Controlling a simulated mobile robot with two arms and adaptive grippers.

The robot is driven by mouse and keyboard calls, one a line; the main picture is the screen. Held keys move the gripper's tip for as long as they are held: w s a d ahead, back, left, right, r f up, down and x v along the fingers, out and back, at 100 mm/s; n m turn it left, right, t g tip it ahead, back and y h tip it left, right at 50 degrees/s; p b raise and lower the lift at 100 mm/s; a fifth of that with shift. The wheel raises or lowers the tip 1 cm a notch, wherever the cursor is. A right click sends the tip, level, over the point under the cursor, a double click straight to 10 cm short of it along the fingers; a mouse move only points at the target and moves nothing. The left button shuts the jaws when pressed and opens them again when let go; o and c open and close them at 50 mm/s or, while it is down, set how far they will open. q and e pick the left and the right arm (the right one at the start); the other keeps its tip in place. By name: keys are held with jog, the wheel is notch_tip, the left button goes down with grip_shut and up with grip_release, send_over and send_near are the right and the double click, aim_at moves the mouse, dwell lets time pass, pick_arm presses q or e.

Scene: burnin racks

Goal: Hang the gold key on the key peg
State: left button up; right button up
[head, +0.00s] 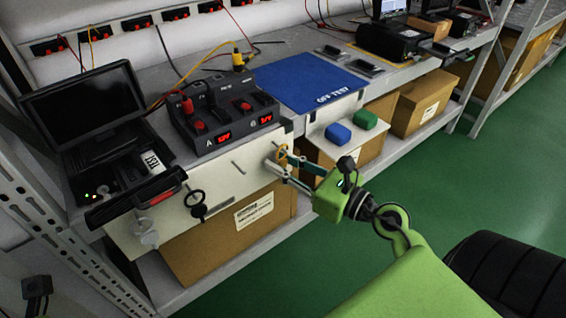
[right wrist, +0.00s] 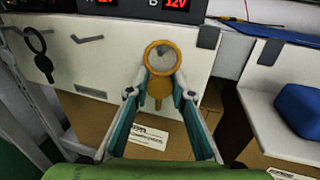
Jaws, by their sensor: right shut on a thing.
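The gold key (right wrist: 159,88) has a round ring at its top and hangs upright between my right fingertips (right wrist: 160,94). My right gripper (head: 287,170) is shut on the key, close in front of the white panel below the bench. The key's gold ring also shows in the head view (head: 282,153). A small grey shape, perhaps a peg, shows through the ring in the right wrist view. I cannot tell whether the ring is around it or in front of it. Another grey peg (right wrist: 87,38) is on the panel to the left.
A black key (head: 197,203) hangs on the panel further left, beside a pale grey shape (head: 146,236). Blue and green blocks (head: 338,134) sit on a white ledge at right. A cardboard box (head: 225,240) stands below the panel. The green floor at right is clear.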

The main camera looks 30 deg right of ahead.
jog(key=o, duration=1)
jog(key=v, duration=1.2)
